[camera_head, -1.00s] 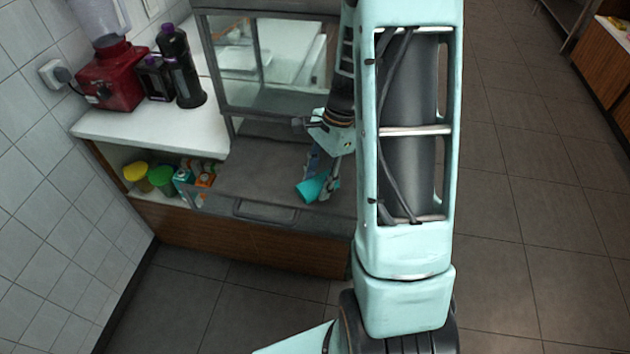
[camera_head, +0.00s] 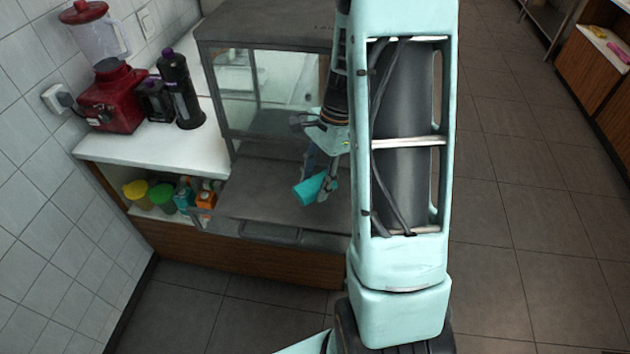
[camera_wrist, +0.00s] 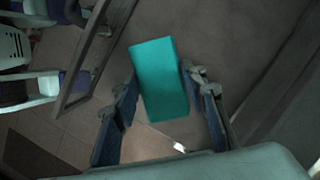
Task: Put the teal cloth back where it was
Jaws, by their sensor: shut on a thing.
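The teal cloth (camera_head: 314,188) is a bright teal rolled or folded piece, tilted, held in my gripper (camera_head: 326,172) over the dark open door panel of the cabinet. In the wrist view the cloth (camera_wrist: 160,79) looks like a teal block between the two fingers of my gripper (camera_wrist: 163,88). The fingers are closed on its sides, and its far end points away from my palm. Part of the gripper is hidden behind my arm in the head view.
The grey glass-fronted cabinet (camera_head: 268,37) stands behind my gripper, its door panel (camera_head: 262,190) lowered. A red blender (camera_head: 113,95) and black bottles (camera_head: 180,88) stand on the white counter (camera_head: 150,146). Yellow, green and orange containers (camera_head: 162,197) sit on the shelf below. Floor at right is clear.

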